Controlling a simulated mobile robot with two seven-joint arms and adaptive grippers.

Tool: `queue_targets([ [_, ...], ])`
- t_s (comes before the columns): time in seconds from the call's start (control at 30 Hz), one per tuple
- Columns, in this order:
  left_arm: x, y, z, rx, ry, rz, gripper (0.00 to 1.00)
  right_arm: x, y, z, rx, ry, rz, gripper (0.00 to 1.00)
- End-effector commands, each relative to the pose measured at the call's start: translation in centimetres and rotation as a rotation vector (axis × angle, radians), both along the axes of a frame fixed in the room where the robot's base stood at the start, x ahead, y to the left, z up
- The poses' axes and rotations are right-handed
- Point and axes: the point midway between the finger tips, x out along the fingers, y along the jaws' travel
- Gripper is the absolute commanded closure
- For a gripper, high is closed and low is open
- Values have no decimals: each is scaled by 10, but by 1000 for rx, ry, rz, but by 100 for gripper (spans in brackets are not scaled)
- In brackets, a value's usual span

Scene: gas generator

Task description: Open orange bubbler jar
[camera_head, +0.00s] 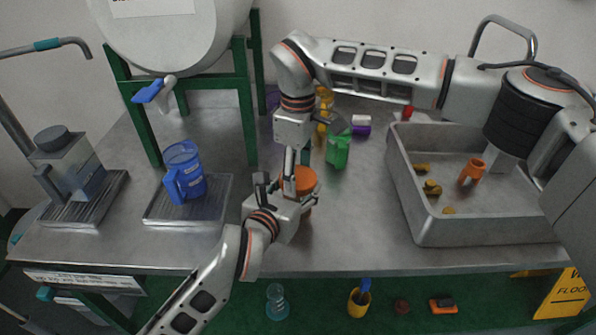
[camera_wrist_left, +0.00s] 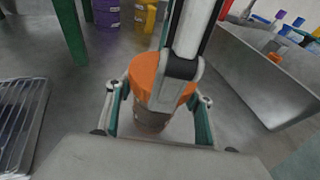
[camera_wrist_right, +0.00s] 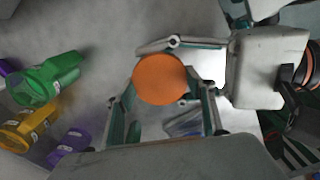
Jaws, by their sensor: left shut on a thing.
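The orange bubbler jar (camera_head: 305,179) stands on the metal table with its orange lid on top. My left gripper (camera_head: 290,198) is shut on the jar's body from the front left, just below the lid. In the left wrist view the orange lid (camera_wrist_left: 158,82) sits over a brownish body between the left fingers (camera_wrist_left: 157,112). My right gripper (camera_head: 296,168) points down over the jar. In the right wrist view the round lid (camera_wrist_right: 160,79) lies between the right fingers (camera_wrist_right: 158,104), which look spread with gaps beside the lid.
A green bottle (camera_head: 338,150) stands close to the right of the jar, with yellow and purple containers behind. A grey sink tray (camera_head: 470,232) is at the right. A blue jug (camera_head: 184,172) stands on a ribbed tray at the left. Green frame legs rise behind.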

Motion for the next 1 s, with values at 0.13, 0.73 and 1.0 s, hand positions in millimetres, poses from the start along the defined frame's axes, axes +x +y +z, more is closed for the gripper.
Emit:
queue_targets([
  [0.13, 0, 0, 0, 0, 1, 0, 100, 0, 0, 0, 0, 1, 0, 72],
  [0.73, -1, -1, 0, 0, 1, -3, 100, -1, 2, 0, 2, 0, 349, 68],
  [1.0, -1, -2, -1, -2, 2, -4, 100, -1, 3, 1, 4, 0, 347, 68],
])
